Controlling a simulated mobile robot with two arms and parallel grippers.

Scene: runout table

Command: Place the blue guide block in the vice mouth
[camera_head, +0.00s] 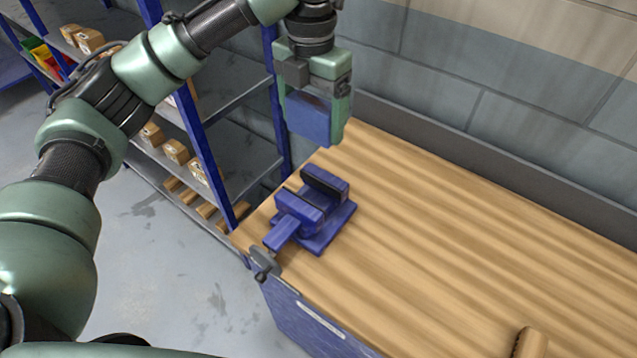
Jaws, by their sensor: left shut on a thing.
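The blue guide block (308,118) hangs between the fingers of my left gripper (313,125), which is shut on it. The gripper points down and holds the block above the far left end of the table, up and behind the vice in the picture. The blue vice (317,228) stands on the table's left corner, with its handle toward the front left. Its mouth (313,193) is a dark gap between two jaws, with nothing seen in it. The block is apart from the vice. My right gripper is not in view.
The wooden table (460,230) is mostly clear to the right of the vice. A brown wooden object (531,343) lies at its front edge. A grey ledge (480,160) and block wall run behind. A blue-post shelf (205,140) with small boxes stands at the left.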

